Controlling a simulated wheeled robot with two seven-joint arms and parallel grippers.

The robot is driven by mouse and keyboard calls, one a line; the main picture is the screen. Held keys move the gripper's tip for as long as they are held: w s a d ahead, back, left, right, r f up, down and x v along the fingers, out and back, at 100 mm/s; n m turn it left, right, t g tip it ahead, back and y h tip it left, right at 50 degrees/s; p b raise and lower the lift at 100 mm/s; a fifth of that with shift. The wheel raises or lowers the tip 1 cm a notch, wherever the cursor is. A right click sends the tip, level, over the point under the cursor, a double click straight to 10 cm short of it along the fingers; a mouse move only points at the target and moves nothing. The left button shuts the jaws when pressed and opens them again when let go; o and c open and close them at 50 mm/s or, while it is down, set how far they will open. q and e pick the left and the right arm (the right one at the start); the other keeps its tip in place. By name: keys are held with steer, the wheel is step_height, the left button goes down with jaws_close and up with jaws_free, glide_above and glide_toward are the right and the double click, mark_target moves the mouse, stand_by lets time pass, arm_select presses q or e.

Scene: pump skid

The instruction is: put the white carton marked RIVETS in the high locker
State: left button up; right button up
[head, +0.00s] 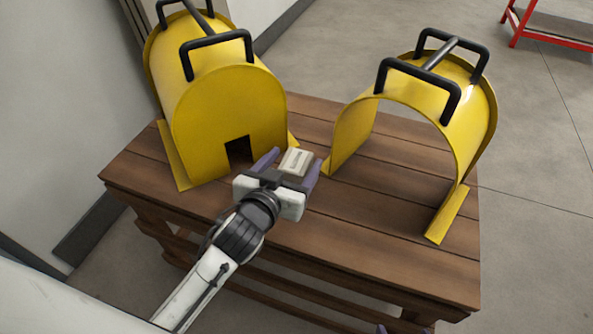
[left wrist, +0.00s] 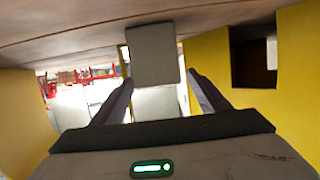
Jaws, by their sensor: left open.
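A small off-white carton (head: 297,161) lies on the wooden bench between the two yellow guards; no marking on it is readable. My left gripper (head: 293,162) is open, with its purple fingers on either side of the carton. In the left wrist view the carton (left wrist: 155,54) shows as a grey block ahead of and between the fingertips (left wrist: 160,78), with a gap at the right finger. Only a purple tip of what seems my right gripper (head: 381,329) shows at the bottom edge, so its jaws are hidden. The high locker is not identifiable in either view.
The bench (head: 390,250) has clear planks at its front and right. A closed-front yellow guard (head: 215,125) with a dark notch stands left of the carton. An open yellow arch guard (head: 470,115) stands right. A red frame (head: 545,38) stands at the far right.

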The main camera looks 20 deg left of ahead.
mark_target(302, 153)
arm_select(q)
steer(key=b+x, duration=0.1)
steer(key=x, duration=0.4)
steer(key=shift+d+f, duration=0.1)
steer(key=shift+f, duration=0.05)
steer(key=c, duration=1.3)
